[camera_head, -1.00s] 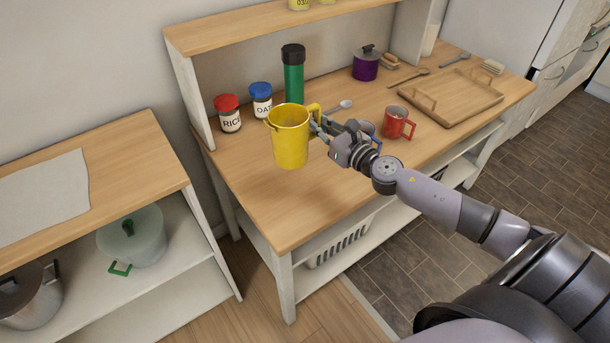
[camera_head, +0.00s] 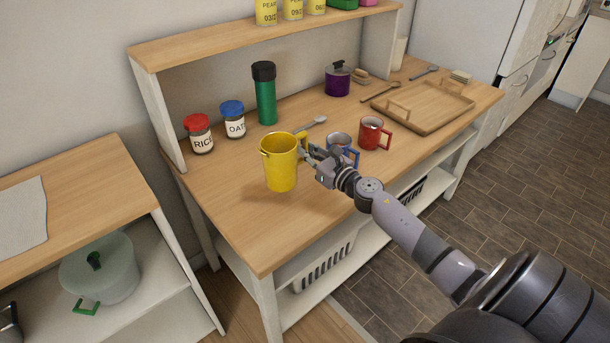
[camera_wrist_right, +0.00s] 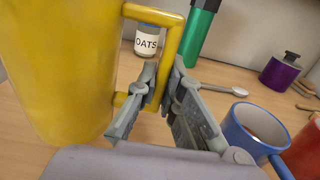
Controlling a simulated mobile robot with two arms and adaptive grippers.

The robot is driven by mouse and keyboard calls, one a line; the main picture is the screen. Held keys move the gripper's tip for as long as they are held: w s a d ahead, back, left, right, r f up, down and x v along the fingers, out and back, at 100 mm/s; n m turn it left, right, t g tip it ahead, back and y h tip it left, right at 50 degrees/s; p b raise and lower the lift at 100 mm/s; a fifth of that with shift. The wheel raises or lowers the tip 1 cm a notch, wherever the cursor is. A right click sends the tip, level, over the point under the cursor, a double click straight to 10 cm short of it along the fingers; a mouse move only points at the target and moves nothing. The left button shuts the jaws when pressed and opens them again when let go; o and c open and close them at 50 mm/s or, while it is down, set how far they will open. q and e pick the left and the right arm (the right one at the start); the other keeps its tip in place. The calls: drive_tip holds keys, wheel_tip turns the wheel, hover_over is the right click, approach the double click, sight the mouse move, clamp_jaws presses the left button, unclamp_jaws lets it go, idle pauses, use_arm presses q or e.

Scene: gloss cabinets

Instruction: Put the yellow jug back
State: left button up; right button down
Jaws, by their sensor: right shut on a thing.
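The yellow jug (camera_head: 280,165) is upright at the left part of the wooden worktop in the head view. I cannot tell whether its base touches the worktop or is a little above it. My right gripper (camera_head: 308,151) comes in from the right and is shut on the jug's handle. In the right wrist view the jug (camera_wrist_right: 60,70) fills the left side, and the fingers of my right gripper (camera_wrist_right: 155,92) close around the lower part of its handle (camera_wrist_right: 178,40). My left gripper is out of view.
A blue mug (camera_head: 341,143) and a red mug (camera_head: 372,133) stand right of the jug. Behind are the RICE jar (camera_head: 199,134), OATS jar (camera_head: 232,120), green bottle (camera_head: 265,95) and spoon (camera_head: 310,124). A wooden tray (camera_head: 440,105) lies at right. Another shelf unit (camera_head: 100,185) stands left, across a gap.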

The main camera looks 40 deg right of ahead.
drive_tip(key=shift+f+b, duration=0.9)
drive_tip(key=shift+f, duration=1.75)
drive_tip(key=shift+f, duration=0.1)
drive_tip(key=c, duration=1.7)
unclamp_jaws()
drive_tip(key=shift+s, duration=0.3)
drive_tip(key=s, duration=0.7)
drive_tip(key=shift+d, duration=0.25)
